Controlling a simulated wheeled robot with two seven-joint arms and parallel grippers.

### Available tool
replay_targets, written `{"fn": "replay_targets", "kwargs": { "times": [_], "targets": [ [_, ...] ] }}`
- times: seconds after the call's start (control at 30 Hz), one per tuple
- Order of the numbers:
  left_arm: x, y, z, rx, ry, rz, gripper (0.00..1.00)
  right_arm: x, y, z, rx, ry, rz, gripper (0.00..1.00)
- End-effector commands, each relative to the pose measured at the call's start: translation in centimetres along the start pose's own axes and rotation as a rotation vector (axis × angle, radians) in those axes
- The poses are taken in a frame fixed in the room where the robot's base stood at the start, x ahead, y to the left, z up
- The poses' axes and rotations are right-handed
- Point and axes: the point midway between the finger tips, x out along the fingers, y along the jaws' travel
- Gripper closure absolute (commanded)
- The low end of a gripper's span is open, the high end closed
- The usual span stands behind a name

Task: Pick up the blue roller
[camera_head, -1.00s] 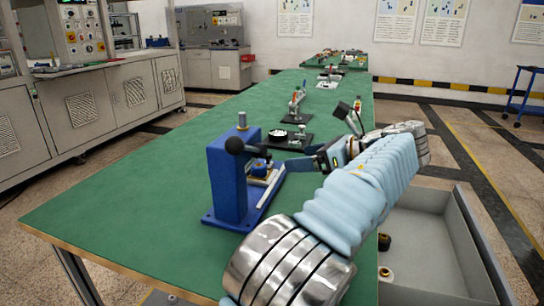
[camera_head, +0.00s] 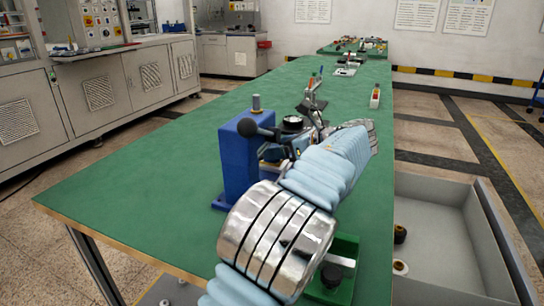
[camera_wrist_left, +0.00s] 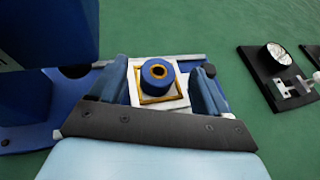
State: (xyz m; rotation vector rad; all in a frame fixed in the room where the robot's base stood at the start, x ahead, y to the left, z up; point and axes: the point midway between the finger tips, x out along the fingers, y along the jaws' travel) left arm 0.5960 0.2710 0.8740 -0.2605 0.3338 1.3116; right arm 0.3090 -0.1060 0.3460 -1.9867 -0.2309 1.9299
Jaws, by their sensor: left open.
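The blue roller (camera_wrist_left: 158,74), a short cylinder with a gold-rimmed bore, sits upright on a white square seat with a gold-coloured edge in the left wrist view. My left gripper (camera_wrist_left: 158,88) is open, with one finger on each side of the roller and a gap on both sides. The seat belongs to the blue press fixture (camera_head: 238,160), which has a black ball-ended lever. In the head view my left gripper (camera_head: 290,148) is at the fixture's right side, and it and the arm largely hide the roller. My right gripper is not in view.
A green fixture with a black knob (camera_head: 331,275) stands on the green table (camera_head: 130,205) near the front right. A black device with a round dial (camera_wrist_left: 272,62) lies beyond the press. A grey bin (camera_head: 445,230) with small rollers stands at the right.

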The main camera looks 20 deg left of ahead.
Motion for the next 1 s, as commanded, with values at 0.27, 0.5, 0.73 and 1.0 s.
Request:
{"fn": "replay_targets", "kwargs": {
  "times": [0.27,0.5,0.73,1.0],
  "targets": [
    [0.70,0.02,0.03,-0.001,0.000,0.000,0.23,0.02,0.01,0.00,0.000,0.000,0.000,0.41],
    [0.67,0.01,0.02,-0.001,0.000,0.000,0.56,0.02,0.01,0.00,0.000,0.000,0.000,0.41],
    [0.66,0.01,0.03,-0.001,0.000,0.000,0.85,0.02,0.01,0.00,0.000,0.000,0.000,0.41],
    [0.56,0.00,0.28,-0.001,0.000,-0.001,0.85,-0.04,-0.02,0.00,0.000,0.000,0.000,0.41]
  ]
}}
